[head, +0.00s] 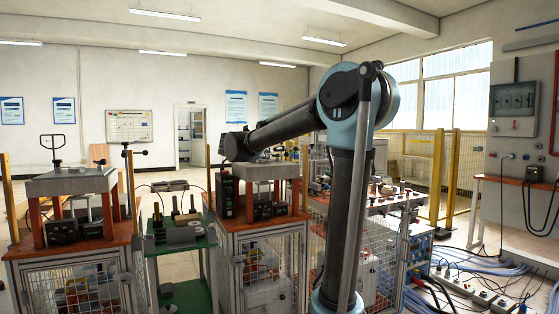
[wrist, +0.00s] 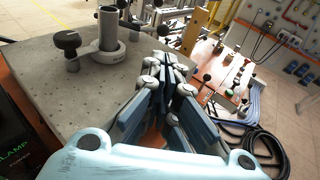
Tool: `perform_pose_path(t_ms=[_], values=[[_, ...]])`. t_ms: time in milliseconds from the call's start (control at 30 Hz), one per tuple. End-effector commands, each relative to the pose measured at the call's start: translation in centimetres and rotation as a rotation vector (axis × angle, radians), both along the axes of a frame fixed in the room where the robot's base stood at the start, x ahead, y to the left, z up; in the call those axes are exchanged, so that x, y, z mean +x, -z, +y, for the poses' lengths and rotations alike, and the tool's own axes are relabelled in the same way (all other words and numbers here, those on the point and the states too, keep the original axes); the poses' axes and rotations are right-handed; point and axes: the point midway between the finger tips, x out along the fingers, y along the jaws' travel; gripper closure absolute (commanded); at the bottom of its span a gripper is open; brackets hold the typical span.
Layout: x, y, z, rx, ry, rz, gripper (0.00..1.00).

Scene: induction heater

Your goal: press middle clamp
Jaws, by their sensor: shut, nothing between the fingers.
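The middle station's grey slab (head: 262,170) sits on an orange-topped cabinet. It fills the left of the wrist view (wrist: 60,85) as a plate dotted with small holes. A clamp with a dark upright cylinder (wrist: 108,30), a pale ring base and black knobs stands on it, towards the far side. My gripper (wrist: 165,75) is shut and empty, over the right edge of the slab and apart from the clamp. In the head view my arm hides part of the station, and the gripper is not clear.
A similar station with a grey slab (head: 70,182) stands at the left. A green cart (head: 180,240) is between the two. To the right are a cluttered workbench (head: 385,205) and cables on the floor (head: 490,270). Open floor lies behind.

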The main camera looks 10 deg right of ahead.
Motion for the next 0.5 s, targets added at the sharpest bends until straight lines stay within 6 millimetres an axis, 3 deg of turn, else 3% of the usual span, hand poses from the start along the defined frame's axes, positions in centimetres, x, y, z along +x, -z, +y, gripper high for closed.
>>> perform_pose_path(t_ms=[500], values=[[6.0,1.5,-4.6,0.000,0.004,0.000,1.00]])
